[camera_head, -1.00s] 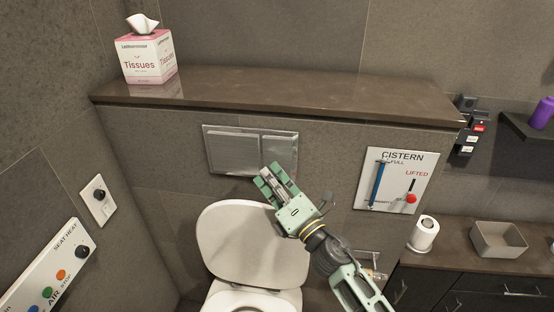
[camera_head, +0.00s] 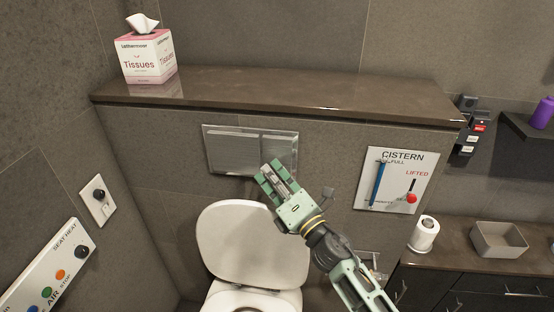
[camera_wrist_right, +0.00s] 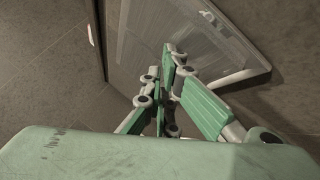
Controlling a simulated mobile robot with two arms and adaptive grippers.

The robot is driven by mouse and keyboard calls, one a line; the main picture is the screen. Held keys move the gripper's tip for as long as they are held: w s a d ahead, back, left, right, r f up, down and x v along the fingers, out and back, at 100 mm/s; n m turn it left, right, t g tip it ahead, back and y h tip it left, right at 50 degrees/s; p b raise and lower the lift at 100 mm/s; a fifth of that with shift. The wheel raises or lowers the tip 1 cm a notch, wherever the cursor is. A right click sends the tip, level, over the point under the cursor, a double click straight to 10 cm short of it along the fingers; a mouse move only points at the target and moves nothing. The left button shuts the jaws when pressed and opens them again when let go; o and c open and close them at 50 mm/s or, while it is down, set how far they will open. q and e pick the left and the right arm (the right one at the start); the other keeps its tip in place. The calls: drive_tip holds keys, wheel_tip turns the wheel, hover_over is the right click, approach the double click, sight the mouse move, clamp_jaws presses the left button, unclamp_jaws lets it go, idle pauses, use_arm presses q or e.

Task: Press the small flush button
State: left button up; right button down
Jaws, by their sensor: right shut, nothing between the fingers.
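The silver flush plate (camera_head: 213,168) is set in the tiled wall below the brown ledge. It carries a wide button (camera_head: 233,148) on the left and the small flush button (camera_head: 280,146) on the right. My right gripper (camera_head: 266,170) is shut and empty, with its green fingers at the lower edge of the small button, covering part of it. Contact cannot be told. In the right wrist view the plate (camera_wrist_right: 215,45) shows beyond the fingers (camera_wrist_right: 172,75). My left gripper is not in view.
The raised toilet lid (camera_head: 250,245) is below the plate. A cistern panel (camera_head: 395,180) with a blue gauge and red knob is to the right. A tissue box (camera_head: 148,57) stands on the ledge (camera_head: 280,92). A toilet roll (camera_head: 424,234) and grey bin (camera_head: 498,240) are on the counter.

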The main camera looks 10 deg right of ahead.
drive_tip(key=shift+w+d+r, duration=0.15)
drive_tip(key=shift+w+d, duration=0.05)
drive_tip(key=shift+w, duration=0.2)
idle(0.5)
drive_tip(key=shift+s, duration=0.1)
drive_tip(key=shift+s+a, duration=0.4)
drive_tip(key=shift+s, duration=0.4)
drive_tip(key=shift+s+a, duration=0.3)
drive_tip(key=shift+s, duration=0.45)
drive_tip(key=shift+s+a, duration=0.35)
drive_tip(key=shift+s, duration=0.45)
drive_tip(key=shift+s+a, duration=0.3)
drive_tip(key=shift+s, duration=0.45)
